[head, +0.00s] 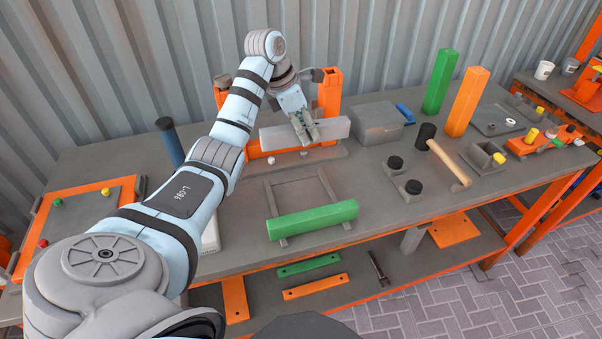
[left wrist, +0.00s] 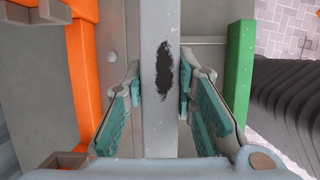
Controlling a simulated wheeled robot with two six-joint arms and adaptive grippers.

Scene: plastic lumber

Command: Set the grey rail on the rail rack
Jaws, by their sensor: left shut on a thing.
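The grey rail (head: 335,129) is a long square bar, held roughly level above the table in front of the orange stand. My left gripper (head: 305,132) is shut on it from above, near its middle. In the left wrist view the rail (left wrist: 160,125), with a dark smudge, runs between the teal finger pads (left wrist: 163,95). A low grey frame with two side bars, which looks like the rail rack (head: 273,195), lies nearer than the held rail. A green rail (head: 313,219) lies across its near end. My right gripper is not in view.
The orange stand (head: 330,93) rises behind the held rail. A blue cylinder (head: 170,143) stands left. The frame's far part is clear.

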